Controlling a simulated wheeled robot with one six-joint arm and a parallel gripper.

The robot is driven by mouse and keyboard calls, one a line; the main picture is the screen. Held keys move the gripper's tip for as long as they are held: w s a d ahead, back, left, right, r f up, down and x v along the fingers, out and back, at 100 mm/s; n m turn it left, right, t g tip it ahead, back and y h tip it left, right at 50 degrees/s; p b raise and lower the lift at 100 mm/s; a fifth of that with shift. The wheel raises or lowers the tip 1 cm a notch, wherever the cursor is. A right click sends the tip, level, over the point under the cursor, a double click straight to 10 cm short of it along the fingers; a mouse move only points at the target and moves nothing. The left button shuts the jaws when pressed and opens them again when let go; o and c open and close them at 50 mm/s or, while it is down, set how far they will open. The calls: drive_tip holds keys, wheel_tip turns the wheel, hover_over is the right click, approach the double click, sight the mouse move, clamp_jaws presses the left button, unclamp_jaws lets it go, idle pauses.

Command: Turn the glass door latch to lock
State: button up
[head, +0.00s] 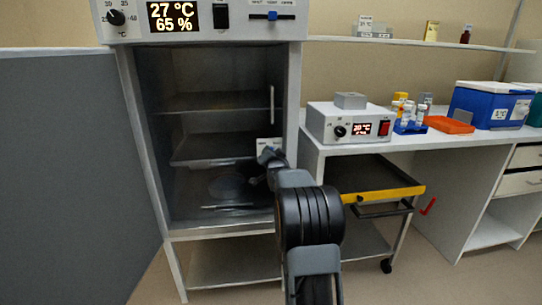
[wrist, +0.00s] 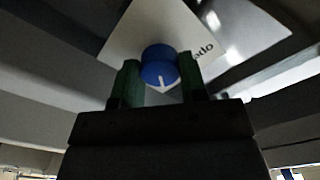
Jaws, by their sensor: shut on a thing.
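The glass door latch is a round blue knob (wrist: 159,66) with a white pointer mark, set on a white label plate (wrist: 150,32) with partly legible lettering. In the wrist view the two green fingers of my gripper (wrist: 160,80) stand on either side of the knob, shut on it. The pointer mark points toward the gripper's palm, low in the picture. In the head view the plate (head: 268,144) is at the right edge of the cabinet's opening, and my arm hides the knob. The glass door (head: 215,125) appears to lie flat across the opening, with a vertical handle (head: 272,105).
A large grey outer door (head: 75,170) stands swung open at the left. Right of my arm are a yellow-edged cart (head: 385,193) and a bench with a grey instrument (head: 350,125), a blue cooler box (head: 490,105) and an orange tray (head: 449,125).

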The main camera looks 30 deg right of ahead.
drive_tip(key=shift+r+m, duration=0.1)
drive_tip(key=shift+m, duration=0.5)
drive_tip(key=o, duration=0.9)
drive_tip(key=p+v, duration=0.1)
drive_tip(key=v, duration=1.2)
drive_tip(key=shift+s+a, duration=0.15)
drive_tip(key=shift+s, duration=0.25)
